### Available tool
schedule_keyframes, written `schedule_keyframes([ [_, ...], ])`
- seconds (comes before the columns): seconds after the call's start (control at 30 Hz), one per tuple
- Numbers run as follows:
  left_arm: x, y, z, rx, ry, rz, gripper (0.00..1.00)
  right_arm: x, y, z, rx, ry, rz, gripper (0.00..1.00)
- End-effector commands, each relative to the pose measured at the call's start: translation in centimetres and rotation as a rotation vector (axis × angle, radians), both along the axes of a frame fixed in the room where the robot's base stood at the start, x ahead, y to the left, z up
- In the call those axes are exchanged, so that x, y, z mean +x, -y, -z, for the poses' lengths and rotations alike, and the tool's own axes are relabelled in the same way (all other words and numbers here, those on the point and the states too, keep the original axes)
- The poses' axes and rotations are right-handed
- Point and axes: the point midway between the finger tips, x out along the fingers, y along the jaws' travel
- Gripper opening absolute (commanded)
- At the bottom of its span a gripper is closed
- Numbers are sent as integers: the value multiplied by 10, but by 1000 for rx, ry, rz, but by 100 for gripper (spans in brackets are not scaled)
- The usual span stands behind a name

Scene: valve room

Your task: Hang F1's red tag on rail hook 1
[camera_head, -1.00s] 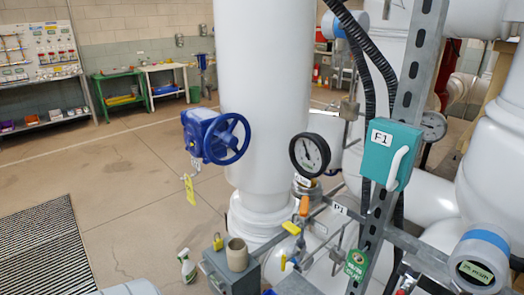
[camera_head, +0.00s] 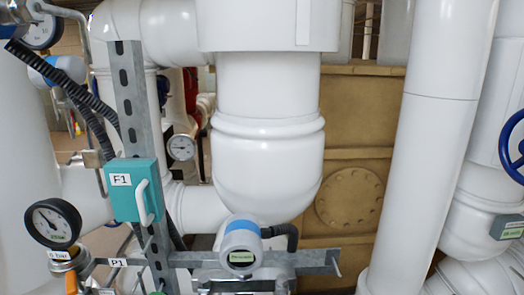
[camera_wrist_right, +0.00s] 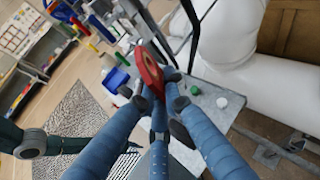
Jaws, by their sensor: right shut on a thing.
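The red tag (camera_wrist_right: 151,72) is held in my right gripper (camera_wrist_right: 158,88), whose blue fingers are shut on it in the right wrist view. It is seen nearly edge-on, so its face cannot be read. In the head view, the teal box (camera_head: 135,190) labelled F1 with a white handle is fixed to an upright perforated strut at left. A grey horizontal rail (camera_head: 300,258) runs below it, with a thin prong (camera_head: 337,267) at its right end. No hook number is readable. My left gripper is in neither view.
A pressure gauge (camera_head: 53,222) and a P1 label (camera_head: 117,262) are left of and below the box. A meter with a blue band (camera_head: 241,244) stands in front of the rail. Thick white pipes (camera_head: 420,150) fill the right. A grey surface (camera_wrist_right: 205,105) lies below my right gripper.

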Motion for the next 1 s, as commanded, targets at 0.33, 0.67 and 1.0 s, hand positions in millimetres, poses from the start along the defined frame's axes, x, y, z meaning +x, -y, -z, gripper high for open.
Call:
schedule_keyframes([
  [0.33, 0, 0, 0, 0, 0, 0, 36, 2, 2, 0, 0, 0, 15, 0],
  [0.67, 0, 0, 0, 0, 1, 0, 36, -5, -33, -48, -7, 9, -143, 0],
  [1.0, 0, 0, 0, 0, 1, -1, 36, -14, -73, -102, -4, 4, -324, 0],
])
